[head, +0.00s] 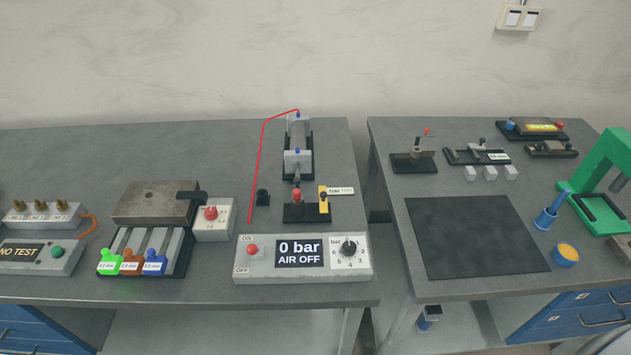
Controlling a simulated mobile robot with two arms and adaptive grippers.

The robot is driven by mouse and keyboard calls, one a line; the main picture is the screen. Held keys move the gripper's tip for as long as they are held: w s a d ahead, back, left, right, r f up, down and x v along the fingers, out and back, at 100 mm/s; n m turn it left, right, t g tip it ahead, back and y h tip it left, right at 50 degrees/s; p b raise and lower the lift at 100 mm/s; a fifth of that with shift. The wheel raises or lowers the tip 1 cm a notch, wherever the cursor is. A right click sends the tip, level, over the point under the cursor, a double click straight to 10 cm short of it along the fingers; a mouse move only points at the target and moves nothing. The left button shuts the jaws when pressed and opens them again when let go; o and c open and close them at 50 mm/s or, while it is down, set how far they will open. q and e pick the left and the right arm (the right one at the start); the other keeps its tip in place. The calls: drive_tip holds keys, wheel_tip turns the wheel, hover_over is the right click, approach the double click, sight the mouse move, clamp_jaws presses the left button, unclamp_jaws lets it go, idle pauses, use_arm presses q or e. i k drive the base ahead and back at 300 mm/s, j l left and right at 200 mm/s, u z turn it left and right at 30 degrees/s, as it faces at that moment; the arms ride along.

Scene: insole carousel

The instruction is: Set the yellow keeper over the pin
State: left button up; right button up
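The yellow keeper (323,199) stands upright at the right end of a small black fixture (303,213), behind the pressure panel. A thin upright part with a red top (297,193) rises from the middle of the same fixture; it may be the pin. The keeper is to the right of this red-topped part, apart from it. Whether the keeper is attached to the fixture is too small to tell. Neither of my grippers is in view.
The pressure panel (300,260) reads 0 bar, AIR OFF. A grey cylinder (298,140) with a red hose (263,160) stands behind the fixture. A small black part (262,197) is left of it. A gap separates the two tables. The black mat (475,237) is empty.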

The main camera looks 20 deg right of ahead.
sight(322, 195)
drive_tip(key=k+l, duration=0.1)
drive_tip(key=l, duration=0.35)
drive_tip(key=k+l, duration=0.15)
drive_tip(key=l, duration=0.3)
drive_tip(key=k+l, duration=0.1)
drive_tip(key=l, duration=0.35)
drive_tip(key=k+l, duration=0.1)
drive_tip(key=l, duration=0.35)
drive_tip(key=u, duration=0.05)
